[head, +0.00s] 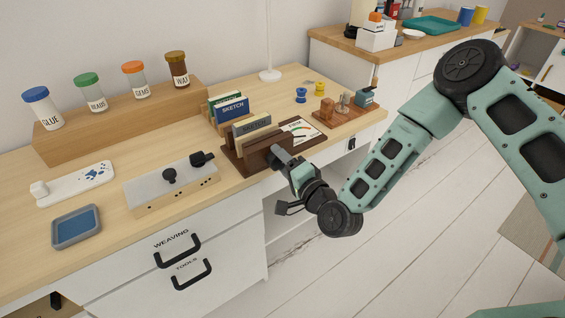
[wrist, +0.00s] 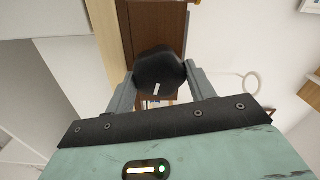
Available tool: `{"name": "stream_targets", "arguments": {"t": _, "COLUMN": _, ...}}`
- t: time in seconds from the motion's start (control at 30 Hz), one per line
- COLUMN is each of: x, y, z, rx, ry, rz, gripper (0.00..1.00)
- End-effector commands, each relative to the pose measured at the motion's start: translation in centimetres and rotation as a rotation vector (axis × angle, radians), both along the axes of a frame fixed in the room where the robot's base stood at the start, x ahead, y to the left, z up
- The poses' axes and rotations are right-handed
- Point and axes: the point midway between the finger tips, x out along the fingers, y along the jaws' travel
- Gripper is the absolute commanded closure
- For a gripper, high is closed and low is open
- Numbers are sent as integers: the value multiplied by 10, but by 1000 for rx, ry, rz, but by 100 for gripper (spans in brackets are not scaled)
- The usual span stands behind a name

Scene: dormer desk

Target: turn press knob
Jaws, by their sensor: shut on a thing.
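The press is a dark brown wooden block on a base (head: 232,163) at the desk's front edge, seen in the head view. In the wrist view, the black faceted press knob (wrist: 160,68) with a white mark sits in front of the brown wood (wrist: 155,24). My gripper (head: 279,151) reaches the press's front from the right. In the wrist view, its two grey fingers (wrist: 160,84) are shut on the knob, one on each side. My gripper hides the knob in the head view.
Sketch books (head: 232,108) stand in a rack behind the press. A white panel with black knobs (head: 172,184) lies to the left. Small wooden and blue items (head: 342,105) stand to the right. Labelled jars (head: 91,92) line a wooden shelf. Floor in front is clear.

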Motion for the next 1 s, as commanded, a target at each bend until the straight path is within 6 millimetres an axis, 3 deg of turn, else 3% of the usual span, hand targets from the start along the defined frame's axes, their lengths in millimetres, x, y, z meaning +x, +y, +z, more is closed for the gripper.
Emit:
{"name": "stream_targets", "arguments": {"t": 0.6, "x": -1, "y": 1, "z": 0, "rx": -483, "ry": -328, "rz": 2, "gripper": 69}}
{"name": "stream_targets", "arguments": {"t": 1.0, "x": -2, "y": 2, "z": 1, "rx": -712, "ry": -479, "rz": 3, "gripper": 69}}
